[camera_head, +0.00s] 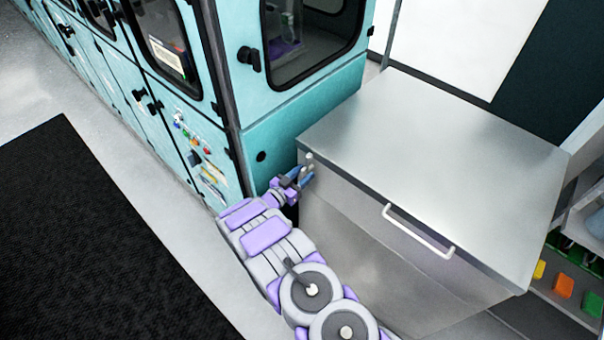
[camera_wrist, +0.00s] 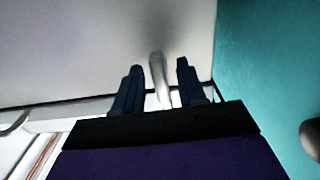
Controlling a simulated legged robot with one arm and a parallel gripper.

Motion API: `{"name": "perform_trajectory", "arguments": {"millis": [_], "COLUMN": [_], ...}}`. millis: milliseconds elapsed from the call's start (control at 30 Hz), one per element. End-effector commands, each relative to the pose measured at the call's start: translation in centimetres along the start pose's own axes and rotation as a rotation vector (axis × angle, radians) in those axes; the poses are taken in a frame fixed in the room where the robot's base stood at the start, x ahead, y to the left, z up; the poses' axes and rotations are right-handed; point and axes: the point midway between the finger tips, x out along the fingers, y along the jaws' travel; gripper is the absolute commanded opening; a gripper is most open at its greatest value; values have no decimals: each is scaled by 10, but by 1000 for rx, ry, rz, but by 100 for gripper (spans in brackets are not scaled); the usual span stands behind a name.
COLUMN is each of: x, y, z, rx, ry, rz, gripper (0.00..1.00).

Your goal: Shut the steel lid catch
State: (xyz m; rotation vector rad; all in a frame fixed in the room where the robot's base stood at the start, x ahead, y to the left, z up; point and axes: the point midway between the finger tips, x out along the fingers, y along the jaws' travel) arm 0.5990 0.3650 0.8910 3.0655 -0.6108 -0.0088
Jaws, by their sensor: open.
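The steel lid catch (camera_wrist: 157,75) is a small pale lever in the wrist view. In the head view it shows as a small light knob (camera_head: 309,157) at the left end of the lid's front edge. My gripper (camera_wrist: 160,67) is open, with one dark blue finger on each side of the catch. I see gaps between the fingers and the catch. In the head view my gripper (camera_head: 302,177) is at the front left corner of the steel chest (camera_head: 350,225). The lid (camera_head: 440,150) lies down on the chest. The catch's lower part is unclear.
A teal cabinet (camera_head: 300,110) stands close on the left of the chest; its wall (camera_wrist: 265,60) is right of my fingers in the wrist view. A white bar handle (camera_head: 418,232) sticks out from the lid's front. Shelves with coloured blocks (camera_head: 564,284) are at right.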

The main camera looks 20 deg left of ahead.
Motion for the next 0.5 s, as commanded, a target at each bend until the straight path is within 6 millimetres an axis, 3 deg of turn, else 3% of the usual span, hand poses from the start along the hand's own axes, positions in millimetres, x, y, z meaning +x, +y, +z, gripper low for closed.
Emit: {"name": "perform_trajectory", "arguments": {"millis": [500], "x": [-110], "y": [-5], "z": [2], "rx": [-3], "ry": [-1], "rz": [-7], "gripper": [40]}}
